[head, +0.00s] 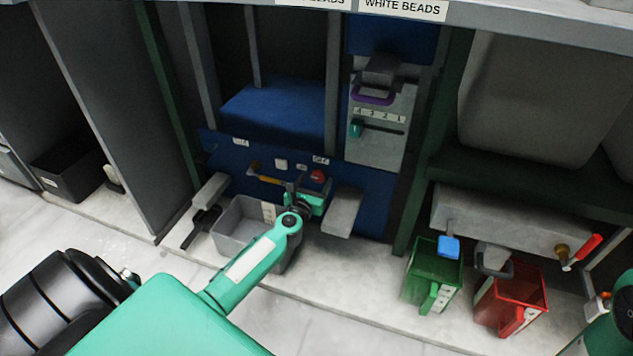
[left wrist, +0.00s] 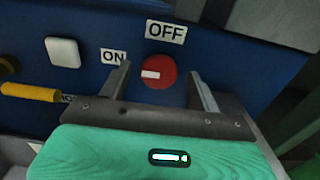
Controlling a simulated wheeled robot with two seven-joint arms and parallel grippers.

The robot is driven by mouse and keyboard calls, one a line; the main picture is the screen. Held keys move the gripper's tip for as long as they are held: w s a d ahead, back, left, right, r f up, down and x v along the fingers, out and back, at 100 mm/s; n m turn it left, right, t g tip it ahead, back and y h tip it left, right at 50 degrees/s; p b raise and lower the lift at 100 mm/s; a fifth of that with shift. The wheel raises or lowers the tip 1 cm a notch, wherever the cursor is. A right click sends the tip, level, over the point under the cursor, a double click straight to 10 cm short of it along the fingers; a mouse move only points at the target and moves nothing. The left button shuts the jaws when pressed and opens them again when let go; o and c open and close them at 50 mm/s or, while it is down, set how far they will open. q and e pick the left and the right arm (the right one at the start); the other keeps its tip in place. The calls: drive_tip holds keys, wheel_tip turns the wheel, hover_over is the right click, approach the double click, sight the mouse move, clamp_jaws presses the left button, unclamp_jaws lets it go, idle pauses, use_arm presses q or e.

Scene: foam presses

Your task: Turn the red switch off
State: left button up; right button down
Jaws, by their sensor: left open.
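The red switch (head: 318,176) is a round knob on the blue panel of the press. In the left wrist view the red switch (left wrist: 159,72) has a white mark on its left half. An OFF label (left wrist: 166,33) is above it and an ON label (left wrist: 113,57) is to its left. My left gripper (head: 305,190) is at the panel, just in front of the switch. In the left wrist view my left gripper (left wrist: 160,80) is open, with one finger on each side of the red switch; I cannot tell whether they touch it.
A white square button (left wrist: 62,52) and a yellow handle (left wrist: 30,92) are left of the switch. A grey bin (head: 232,232) stands below the panel, with a grey block (head: 342,211) to its right. Green (head: 432,270) and red (head: 510,297) containers stand further right.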

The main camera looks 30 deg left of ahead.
use_arm(q)
drive_tip(key=shift+x, duration=0.8)
drive_tip(key=c, duration=0.9)
drive_tip(key=shift+c, duration=0.2)
